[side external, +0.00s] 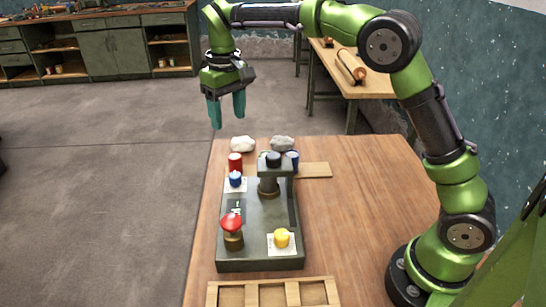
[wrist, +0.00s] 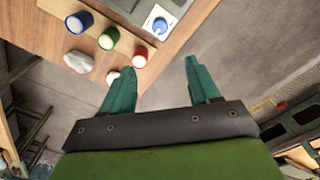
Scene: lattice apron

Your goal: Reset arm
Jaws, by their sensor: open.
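My gripper (side external: 227,108) hangs open and empty in the air, beyond the far left corner of the wooden table (side external: 365,195). Its two teal fingers also show apart in the wrist view (wrist: 160,85), with nothing between them. My green and black arm arches over the table from its base at the right. A dark control box (side external: 258,255) sits on the table, well below and in front of the gripper. It carries a red mushroom button (side external: 231,221), a yellow button (side external: 282,238), a blue button (side external: 235,179) and a raised post with a dark top (side external: 273,160).
A red cup (side external: 235,162), a blue cup (side external: 292,160) and a green cup (wrist: 109,38) stand behind the box, near two pale stones (side external: 243,144) (side external: 283,143). A wooden tray (side external: 272,292) lies at the near edge. Open floor (side external: 110,180) lies left of the table.

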